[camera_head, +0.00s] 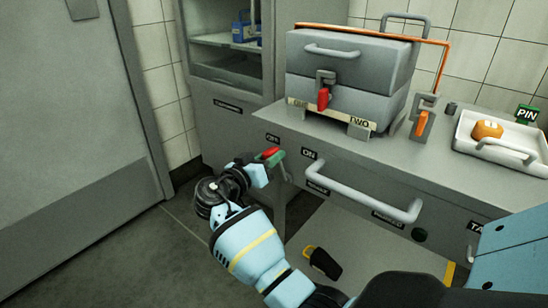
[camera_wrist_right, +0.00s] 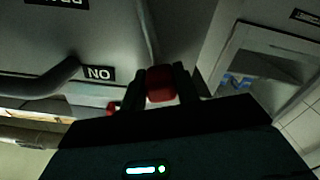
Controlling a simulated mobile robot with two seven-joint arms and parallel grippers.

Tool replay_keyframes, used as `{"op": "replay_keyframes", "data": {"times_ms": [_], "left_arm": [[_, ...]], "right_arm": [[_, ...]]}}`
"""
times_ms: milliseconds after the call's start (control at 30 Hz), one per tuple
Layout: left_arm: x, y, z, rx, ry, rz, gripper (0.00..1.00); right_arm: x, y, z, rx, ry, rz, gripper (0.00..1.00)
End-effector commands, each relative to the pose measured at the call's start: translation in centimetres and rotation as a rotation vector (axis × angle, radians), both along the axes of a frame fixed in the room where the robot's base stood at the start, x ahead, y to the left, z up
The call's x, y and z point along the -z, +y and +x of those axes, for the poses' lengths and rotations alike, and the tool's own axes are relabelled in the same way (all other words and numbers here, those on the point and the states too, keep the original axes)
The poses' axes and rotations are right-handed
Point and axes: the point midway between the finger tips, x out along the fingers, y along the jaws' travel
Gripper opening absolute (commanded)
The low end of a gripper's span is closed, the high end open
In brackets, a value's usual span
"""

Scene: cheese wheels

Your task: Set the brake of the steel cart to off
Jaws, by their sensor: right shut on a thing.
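The steel cart (camera_head: 440,170) stands at the right, with its grey top and front drawer handle (camera_head: 365,190). On its front is a small brake lever (camera_head: 271,153) with a red part and a green part, between the OFF label (camera_head: 272,139) and the ON label (camera_head: 309,153), nearer OFF. My right gripper (camera_head: 262,172) is at this lever. In the wrist view its two fingers (camera_wrist_right: 160,88) are shut on the red grip (camera_wrist_right: 160,82) of the lever. The ON label (camera_wrist_right: 99,73) appears upside down beside it. My left gripper is not in view.
On the cart stand a grey press box (camera_head: 345,65) with a red catch (camera_head: 323,99), an orange-handled clamp (camera_head: 422,122) and a white tray (camera_head: 500,165) holding an orange piece (camera_head: 487,129). A dark object with a yellow end (camera_head: 322,262) lies below. A cabinet (camera_head: 228,95) stands behind.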

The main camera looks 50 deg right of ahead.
Motion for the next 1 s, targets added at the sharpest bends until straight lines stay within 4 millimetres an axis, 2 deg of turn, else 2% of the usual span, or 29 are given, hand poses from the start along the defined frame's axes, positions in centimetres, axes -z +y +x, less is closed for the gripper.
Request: {"op": "replay_keyframes", "data": {"times_ms": [300,867,900,1000], "left_arm": [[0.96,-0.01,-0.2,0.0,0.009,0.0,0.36],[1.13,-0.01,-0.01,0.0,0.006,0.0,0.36],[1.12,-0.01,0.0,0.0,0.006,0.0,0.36],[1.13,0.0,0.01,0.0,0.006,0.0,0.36]], "right_arm": [[0.66,0.06,0.76,-0.001,0.024,0.0,0.0],[0.88,0.14,0.93,-0.006,0.021,0.004,0.0],[0.88,0.14,0.93,-0.007,0.021,0.003,0.36],[0.83,0.13,0.89,-0.005,0.022,0.002,0.49]]}}
